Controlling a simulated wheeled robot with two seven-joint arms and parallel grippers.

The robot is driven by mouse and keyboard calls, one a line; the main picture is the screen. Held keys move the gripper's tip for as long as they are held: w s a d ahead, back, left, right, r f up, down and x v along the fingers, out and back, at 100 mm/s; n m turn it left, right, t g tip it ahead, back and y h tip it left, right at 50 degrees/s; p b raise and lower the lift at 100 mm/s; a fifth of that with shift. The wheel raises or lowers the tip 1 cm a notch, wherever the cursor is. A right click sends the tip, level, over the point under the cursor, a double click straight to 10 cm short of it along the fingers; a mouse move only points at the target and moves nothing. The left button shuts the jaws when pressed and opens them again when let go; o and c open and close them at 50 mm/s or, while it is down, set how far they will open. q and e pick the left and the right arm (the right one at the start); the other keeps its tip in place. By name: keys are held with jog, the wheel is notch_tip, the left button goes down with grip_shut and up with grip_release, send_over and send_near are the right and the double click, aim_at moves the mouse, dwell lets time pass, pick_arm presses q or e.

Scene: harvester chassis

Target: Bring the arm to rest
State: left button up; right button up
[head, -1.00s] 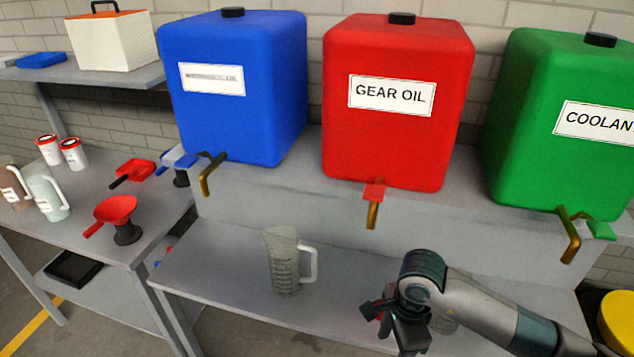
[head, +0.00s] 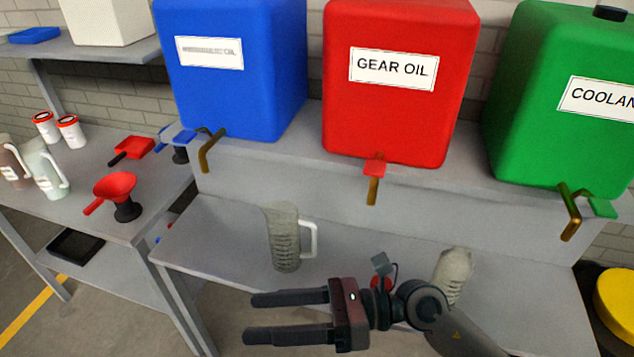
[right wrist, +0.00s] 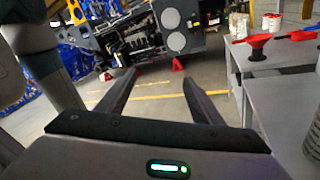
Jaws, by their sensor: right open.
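My right gripper (head: 290,317) is open and empty in the head view, in front of the lower shelf, with its two fingers pointing left. In the right wrist view its fingers (right wrist: 158,98) are spread with nothing between them, and open floor lies beyond. My right arm comes in from the lower right of the head view. My left gripper is in neither view.
A measuring jug (head: 284,238) stands on the lower shelf (head: 225,240) behind my gripper. Another jug (head: 453,275) is partly hidden by my arm. Blue (head: 235,80), red (head: 398,90) and green (head: 560,110) tanks stand above. A red funnel (head: 115,187) is on the left table.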

jog(key=w+d+r+m+t+y, duration=0.4)
jog(key=w+r+m+t, duration=0.1)
jog(key=r+m+t, duration=0.45)
jog(key=w+d+m+t+h, duration=0.8)
jog(key=m+t, duration=0.3)
jog(key=m, duration=0.5)
jog(key=s+d+f+m+g+h, duration=0.1)
jog(key=d+f+m+g+h, duration=0.2)
jog(key=d+f+m+h, duration=1.25)
jog(key=s+d+f+m+g, duration=0.35)
jog(key=s+f+g, duration=0.4)
jog(key=f, duration=0.65)
jog(key=s+a+f+m+g+y, duration=0.1)
jog(key=s+f+g, duration=0.25)
jog(key=s, duration=0.55)
jog(key=s+f+m+g+y, duration=0.15)
jog(key=s+f, duration=0.25)
jog(key=s, duration=0.4)
notch_tip(320, 180, down, 32)
jog(key=s+g+b, duration=0.2)
jog(key=s+d+f+b, duration=0.2)
jog(key=s+d+f, duration=0.1)
jog(key=s+f, duration=1.4)
jog(key=shift+f+g+h, duration=0.3)
jog(key=shift+f+g, duration=0.1)
jog(key=shift+f, duration=0.2)
